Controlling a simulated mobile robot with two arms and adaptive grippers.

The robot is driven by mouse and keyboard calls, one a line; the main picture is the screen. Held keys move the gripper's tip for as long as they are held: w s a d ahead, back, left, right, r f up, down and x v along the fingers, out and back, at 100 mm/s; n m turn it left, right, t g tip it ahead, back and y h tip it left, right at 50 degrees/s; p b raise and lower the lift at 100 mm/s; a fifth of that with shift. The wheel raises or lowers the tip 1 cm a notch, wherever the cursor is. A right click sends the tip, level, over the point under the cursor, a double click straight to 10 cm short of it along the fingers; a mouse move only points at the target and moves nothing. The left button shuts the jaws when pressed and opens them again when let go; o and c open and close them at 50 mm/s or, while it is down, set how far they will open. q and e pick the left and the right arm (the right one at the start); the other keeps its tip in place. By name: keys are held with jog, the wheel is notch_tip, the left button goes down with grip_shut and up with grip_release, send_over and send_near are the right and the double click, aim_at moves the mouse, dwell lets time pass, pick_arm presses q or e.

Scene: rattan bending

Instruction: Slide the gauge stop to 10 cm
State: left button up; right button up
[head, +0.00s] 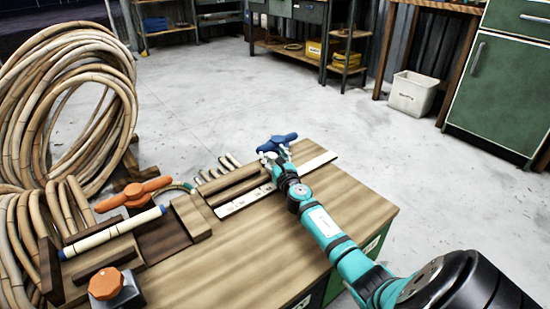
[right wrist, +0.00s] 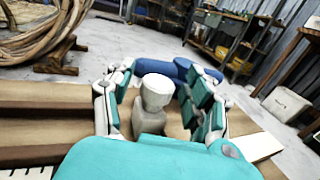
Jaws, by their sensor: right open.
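A white ruler strip (head: 238,204) runs along the workbench beside a wooden rail, with tick marks at its near end. My right gripper (head: 272,155) is over the rail and ruler, with its fingers spread. In the right wrist view, a grey block with a pale round knob (right wrist: 157,95), which looks like the gauge stop, stands between the open fingers (right wrist: 160,100). I cannot tell whether they touch it. A blue winged handle (head: 278,142) lies just beyond the fingertips and also shows in the right wrist view (right wrist: 165,70). My left gripper is out of view.
A wooden fixture with a pale blue-ended rod (head: 115,232), an orange lever (head: 135,194) and an orange knob (head: 106,283) fills the bench's left side. Rattan coils (head: 70,90) stand behind. Short rods (head: 214,174) lie beyond the rail. The bench's front right is clear.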

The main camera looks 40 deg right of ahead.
jog(key=v, duration=1.2)
jog(key=shift+s+f, duration=0.1)
